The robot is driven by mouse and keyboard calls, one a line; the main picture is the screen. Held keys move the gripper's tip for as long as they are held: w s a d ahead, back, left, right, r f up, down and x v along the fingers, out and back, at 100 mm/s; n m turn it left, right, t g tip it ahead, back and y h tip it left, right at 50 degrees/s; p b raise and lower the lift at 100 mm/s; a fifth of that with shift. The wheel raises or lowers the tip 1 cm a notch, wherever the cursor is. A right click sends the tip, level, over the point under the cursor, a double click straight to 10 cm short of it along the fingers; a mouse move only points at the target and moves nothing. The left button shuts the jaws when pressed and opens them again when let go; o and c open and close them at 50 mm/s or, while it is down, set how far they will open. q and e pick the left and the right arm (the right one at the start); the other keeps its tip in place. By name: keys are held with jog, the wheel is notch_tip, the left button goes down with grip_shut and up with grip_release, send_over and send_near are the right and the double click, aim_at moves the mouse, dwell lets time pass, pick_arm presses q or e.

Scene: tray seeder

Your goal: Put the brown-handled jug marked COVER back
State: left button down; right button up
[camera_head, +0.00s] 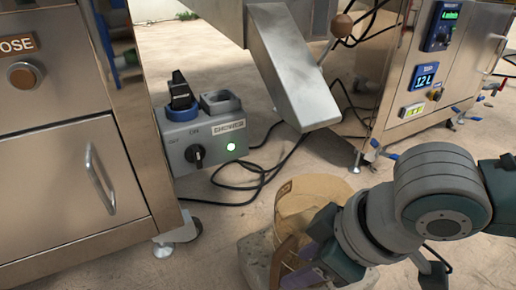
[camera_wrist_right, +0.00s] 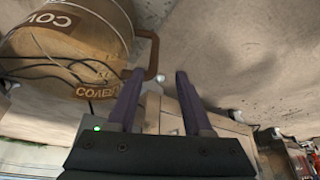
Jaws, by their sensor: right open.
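The tan jug (camera_head: 312,192) stands on a grey stone block (camera_head: 252,262) at the bottom of the head view, partly hidden by my right arm. In the right wrist view the jug (camera_wrist_right: 50,48) fills the upper left, with COVER lettering on brown labels. Its brown handle (camera_wrist_right: 154,58) sticks out towards the space between my fingertips, nearer the left finger. My right gripper (camera_wrist_right: 158,76) is open, its two purple fingers apart with nothing clamped. In the head view the right gripper (camera_head: 306,252) is beside the jug's handle side. My left gripper is not in view.
A metal chute (camera_head: 290,75) hangs above. Steel cabinets stand at left (camera_head: 60,180) and right (camera_head: 425,80). Some floor is clear between them.

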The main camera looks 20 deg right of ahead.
jog(key=s+a+r+m, duration=0.1)
jog(key=s+a+r, duration=0.4)
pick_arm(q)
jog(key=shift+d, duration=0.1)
pick_arm(e)
jog(key=s+d+r+m+h, duration=0.1)
jog(key=s+d+m+h, duration=0.1)
jog(key=s+d, duration=0.5)
jog(key=shift+s+d+r+m+g, duration=0.2)
jog(key=shift+r+m+g, duration=0.15)
jog(key=shift+m, duration=0.35)
